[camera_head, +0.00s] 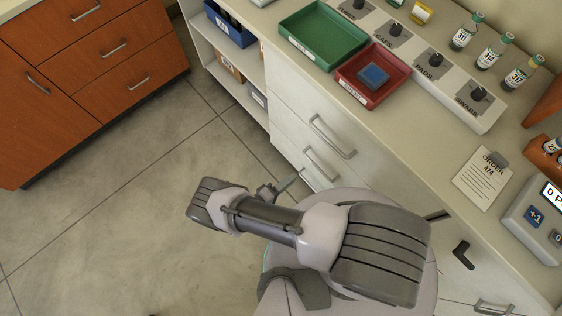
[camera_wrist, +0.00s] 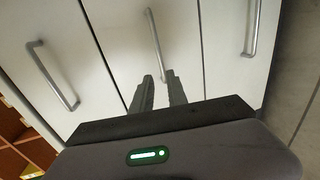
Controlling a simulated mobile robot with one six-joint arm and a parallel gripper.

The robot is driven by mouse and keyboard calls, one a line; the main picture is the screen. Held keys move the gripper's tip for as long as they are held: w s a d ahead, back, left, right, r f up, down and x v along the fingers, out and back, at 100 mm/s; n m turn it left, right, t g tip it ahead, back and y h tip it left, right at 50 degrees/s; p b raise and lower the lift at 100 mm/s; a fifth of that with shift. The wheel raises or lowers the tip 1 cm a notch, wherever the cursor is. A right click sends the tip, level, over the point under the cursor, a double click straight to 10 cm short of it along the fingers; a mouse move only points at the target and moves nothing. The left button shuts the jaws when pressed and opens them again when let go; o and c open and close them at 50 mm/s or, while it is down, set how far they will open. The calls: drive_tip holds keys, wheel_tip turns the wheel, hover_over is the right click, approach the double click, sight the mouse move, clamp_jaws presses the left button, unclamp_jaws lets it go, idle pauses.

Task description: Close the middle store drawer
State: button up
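The white store drawers (camera_head: 283,124) form a stack under the counter. The drawer fronts look nearly flush; any small gap is unclear.
Open shelves (camera_head: 228,55) with bins stand left of the drawers. The counter above holds a green tray (camera_head: 310,62), a red tray (camera_head: 398,95), bottles and an order clipboard (camera_head: 470,185). An orange cabinet (camera_head: 60,75) stands across the clear floor (camera_head: 120,200).

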drive_tip(key=v, duration=0.4)
drive_tip(key=shift+s+a, duration=0.15)
drive_tip(key=shift+a, duration=0.05)
